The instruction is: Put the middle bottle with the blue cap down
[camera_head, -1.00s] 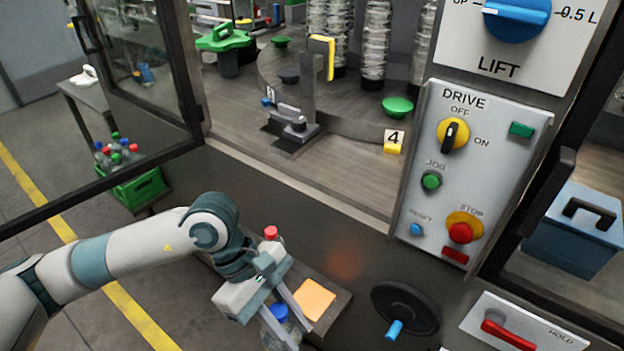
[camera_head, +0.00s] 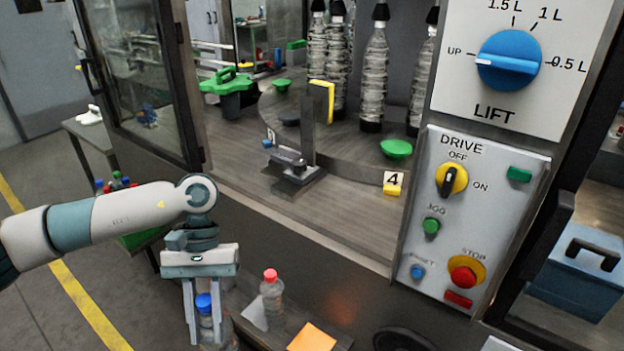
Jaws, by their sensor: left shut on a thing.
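The bottle with the blue cap (camera_head: 204,303) is clear and upright in the lower left of the head view. My left gripper (camera_head: 206,338) points down with its fingers on either side of this bottle, shut on it. The bottle's lower part runs toward the bottom edge of the picture, so I cannot tell whether its base touches a surface. A bottle with a red cap (camera_head: 271,296) stands on the shelf to the right of it. My right gripper is not in view.
The drive panel (camera_head: 470,220) rises at the right. A green crate (camera_head: 140,240) with bottles stands behind my left arm. A black handwheel (camera_head: 402,341) shows at the bottom edge.

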